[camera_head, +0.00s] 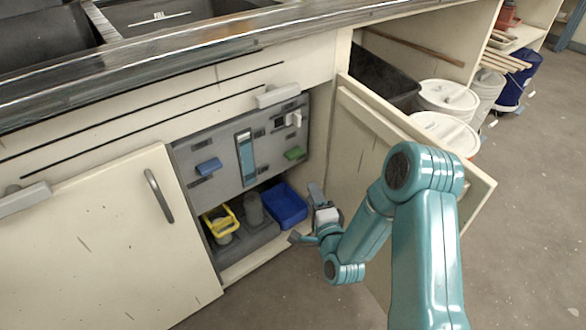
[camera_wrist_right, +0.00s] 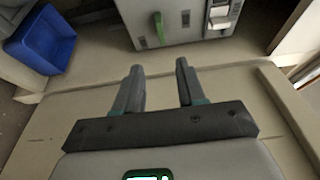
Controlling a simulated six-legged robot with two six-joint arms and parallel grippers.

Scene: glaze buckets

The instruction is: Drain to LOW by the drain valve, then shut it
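A grey panel (camera_head: 222,152) stands inside the open cabinet. It has a blue lever (camera_head: 208,166) at left, a green lever (camera_head: 294,153) at right and a white switch (camera_head: 294,119) above. Between the levers is an upright sight gauge (camera_head: 246,158) showing blue; its marks and the panel labels are too small to read. In the right wrist view the green lever (camera_wrist_right: 158,29) and white switch (camera_wrist_right: 219,17) lie beyond the fingers. My right gripper (camera_head: 308,216) is open and empty, in front of the cabinet, apart from the panel; its spread fingers show in the wrist view (camera_wrist_right: 158,84). My left gripper is not in view.
Below the panel are a yellow-rimmed bucket (camera_head: 219,222), a grey cylinder (camera_head: 253,208) and a blue bin (camera_head: 285,204). The open cabinet door (camera_head: 360,160) stands right, beside my right arm. Lidded white buckets (camera_head: 446,97) stand behind it. The left door (camera_head: 90,240) looks shut.

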